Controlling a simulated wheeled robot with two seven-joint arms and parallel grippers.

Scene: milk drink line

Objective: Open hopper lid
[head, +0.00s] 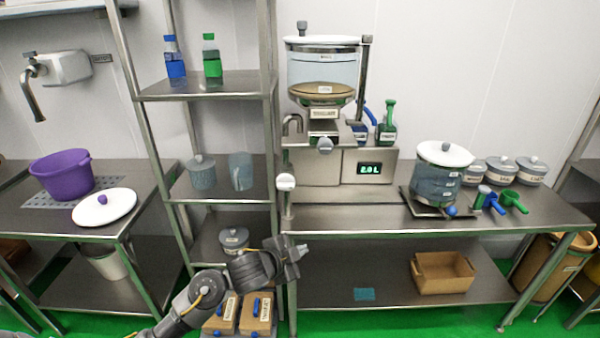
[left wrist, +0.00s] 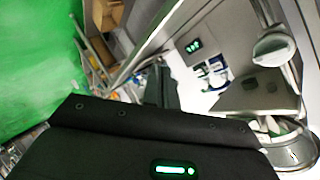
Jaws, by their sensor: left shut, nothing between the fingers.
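The hopper (head: 322,72) is a clear round vessel with brown contents, mounted high on the steel machine. Its white lid (head: 320,40) lies flat across the top, with a grey knob (head: 302,26) above its left part. A dark upright post (head: 363,75) stands at the hopper's right side. My left gripper (head: 300,249) is shut and empty, well below the hopper and in front of the bench's left end. Its fingers also show in the left wrist view (left wrist: 160,82). My right gripper is not in view.
The machine's display (head: 370,168) glows green above the steel bench (head: 350,218). A steel shelf rack (head: 205,85) stands close left of the machine. A white-lidded clear pot (head: 436,182) and several scoops stand on the bench's right. Open air lies before the hopper.

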